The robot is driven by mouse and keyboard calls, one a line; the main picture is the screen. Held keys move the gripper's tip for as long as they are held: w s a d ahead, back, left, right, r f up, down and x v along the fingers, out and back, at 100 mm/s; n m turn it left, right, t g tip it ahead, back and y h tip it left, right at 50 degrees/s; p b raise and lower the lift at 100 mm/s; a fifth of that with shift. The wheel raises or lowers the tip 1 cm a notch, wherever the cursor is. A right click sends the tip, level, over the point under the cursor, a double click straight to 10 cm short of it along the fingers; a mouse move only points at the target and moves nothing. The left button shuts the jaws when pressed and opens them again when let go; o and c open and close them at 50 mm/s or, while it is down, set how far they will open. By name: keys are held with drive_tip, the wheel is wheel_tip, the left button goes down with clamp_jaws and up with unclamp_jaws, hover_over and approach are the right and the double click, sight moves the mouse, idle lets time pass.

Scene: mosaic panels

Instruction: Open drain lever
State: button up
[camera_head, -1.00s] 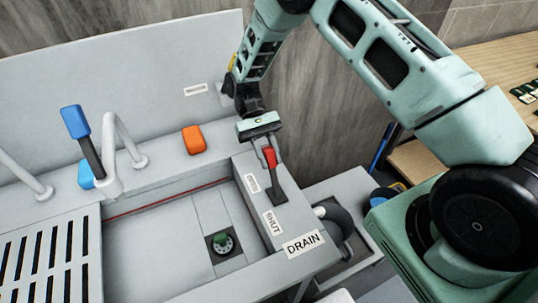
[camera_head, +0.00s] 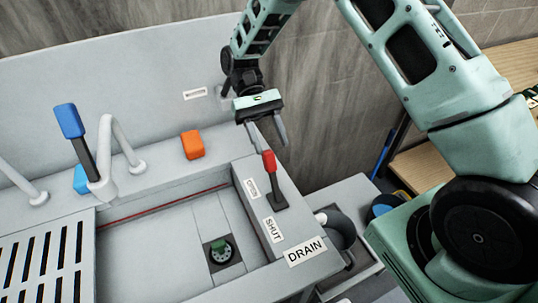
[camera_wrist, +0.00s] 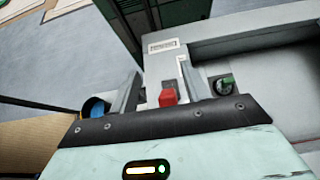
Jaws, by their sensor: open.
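The drain lever has a red knob (camera_head: 269,161) on a dark stem and base (camera_head: 278,202), on the ledge beside the DRAIN label (camera_head: 305,251). It leans towards the back wall, near the small label (camera_head: 252,188) beyond the SHUT label (camera_head: 272,229). My gripper (camera_head: 266,138) is open and empty, just above and behind the knob, apart from it. In the wrist view, the red knob (camera_wrist: 168,97) shows between the two fingers of my gripper (camera_wrist: 157,75), nearer the right finger.
An orange block (camera_head: 193,144) stands on the back ledge. A blue-handled lever (camera_head: 70,122) and white taps (camera_head: 125,140) are at left, above a slotted grate (camera_head: 45,260). A grey pipe (camera_head: 338,228) and a wooden bench (camera_head: 420,165) lie to the right.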

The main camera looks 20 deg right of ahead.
drive_tip(key=shift+r, duration=1.4)
